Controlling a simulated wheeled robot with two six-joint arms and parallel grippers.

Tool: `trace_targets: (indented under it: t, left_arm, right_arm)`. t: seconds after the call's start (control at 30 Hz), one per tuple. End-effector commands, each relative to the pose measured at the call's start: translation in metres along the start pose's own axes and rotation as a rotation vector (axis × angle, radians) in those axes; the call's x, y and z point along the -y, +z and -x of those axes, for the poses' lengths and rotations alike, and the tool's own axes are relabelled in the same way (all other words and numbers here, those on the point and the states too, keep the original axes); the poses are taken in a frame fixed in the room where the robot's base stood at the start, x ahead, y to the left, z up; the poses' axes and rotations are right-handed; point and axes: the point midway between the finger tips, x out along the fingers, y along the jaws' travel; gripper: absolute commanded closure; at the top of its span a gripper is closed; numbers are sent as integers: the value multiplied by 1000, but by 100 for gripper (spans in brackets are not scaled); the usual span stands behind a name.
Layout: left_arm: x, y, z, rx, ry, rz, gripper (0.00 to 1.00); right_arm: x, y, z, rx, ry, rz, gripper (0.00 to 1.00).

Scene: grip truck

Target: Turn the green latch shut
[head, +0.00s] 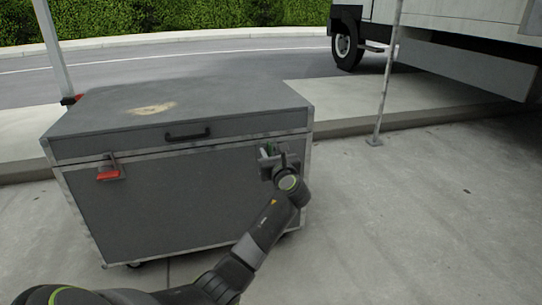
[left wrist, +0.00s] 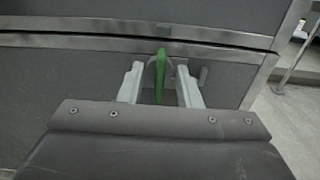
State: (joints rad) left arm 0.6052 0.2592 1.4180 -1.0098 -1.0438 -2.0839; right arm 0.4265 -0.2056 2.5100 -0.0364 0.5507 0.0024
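The green latch (head: 268,149) is on the right part of the grey case's (head: 165,208) front, just under the lid seam. In the head view my left gripper (head: 272,158) is at the latch and covers much of it. In the left wrist view the green latch (left wrist: 160,75) stands upright between the two fingers of my left gripper (left wrist: 160,85). The fingers are apart, one on each side, with visible space around the latch. Whether a finger touches it I cannot tell. My right gripper is in neither view.
A red latch (head: 110,171) is on the left part of the case front. The lid (head: 210,100) is down, with a black handle (head: 187,134) at its front. A thin pole (head: 387,75) and a parked truck (head: 465,70) stand at the right. The pavement (head: 420,215) right of the case is clear.

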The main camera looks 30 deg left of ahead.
Motion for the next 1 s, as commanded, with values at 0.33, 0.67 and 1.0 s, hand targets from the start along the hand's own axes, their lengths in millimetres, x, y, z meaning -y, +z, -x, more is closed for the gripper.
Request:
trace_targets:
  t: [0.33,0.67,1.0]
  left_arm:
    - [0,0,-1,0,0,0,70]
    - [0,0,-1,0,0,0,100]
    - [0,1,-1,-1,0,29,100]
  right_arm:
    - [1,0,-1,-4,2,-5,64]
    - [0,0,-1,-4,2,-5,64]
    - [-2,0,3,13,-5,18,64]
